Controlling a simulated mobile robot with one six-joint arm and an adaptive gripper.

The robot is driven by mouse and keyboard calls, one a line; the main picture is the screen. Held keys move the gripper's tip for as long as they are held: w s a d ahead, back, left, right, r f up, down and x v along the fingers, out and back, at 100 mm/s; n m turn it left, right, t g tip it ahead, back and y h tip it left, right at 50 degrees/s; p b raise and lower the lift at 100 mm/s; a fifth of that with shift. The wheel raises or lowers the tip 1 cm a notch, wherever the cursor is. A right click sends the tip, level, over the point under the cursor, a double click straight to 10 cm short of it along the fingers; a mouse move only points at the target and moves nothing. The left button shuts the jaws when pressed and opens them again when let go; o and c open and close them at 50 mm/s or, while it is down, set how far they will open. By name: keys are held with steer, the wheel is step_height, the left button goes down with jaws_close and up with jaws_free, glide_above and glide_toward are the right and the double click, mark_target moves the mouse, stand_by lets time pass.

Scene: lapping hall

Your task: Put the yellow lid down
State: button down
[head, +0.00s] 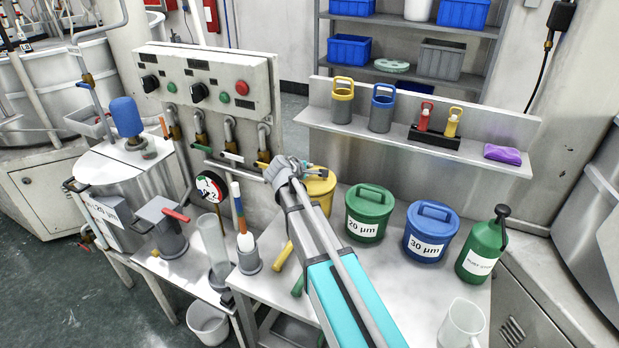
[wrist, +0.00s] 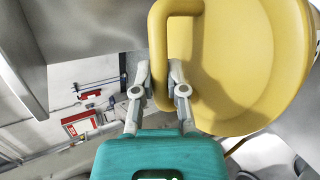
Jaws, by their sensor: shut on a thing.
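The yellow lid fills the upper right of the wrist view (wrist: 235,60), a round disc with a bar handle. My gripper (wrist: 161,75) has its two fingers on either side of the handle bar and is shut on it. In the head view my gripper (head: 311,170) is near the middle, above the bench, with a yellow round shape (head: 321,188) just beside and below it. My arm hides part of that shape, and I cannot tell how much of it is the lid or whether it touches anything below.
A green 20 µm bucket (head: 368,214) and a blue 30 µm bucket (head: 431,232), both lidded, stand right of my arm on the bench (head: 400,282). A green bottle (head: 482,250) and a clear jug (head: 461,325) stand farther right. A valve panel (head: 215,85) rises behind left.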

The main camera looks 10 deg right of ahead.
steer(key=shift+f+b, duration=0.35)
steer(key=shift+f, duration=0.3)
steer(key=shift+f, duration=0.1)
steer(key=c, duration=0.7)
jaws_free()
steer(key=shift+r, duration=0.25)
steer(key=p+v, duration=0.6)
steer(key=v, duration=0.6)
steer(key=shift+f, duration=0.1)
steer(key=shift+s, duration=0.1)
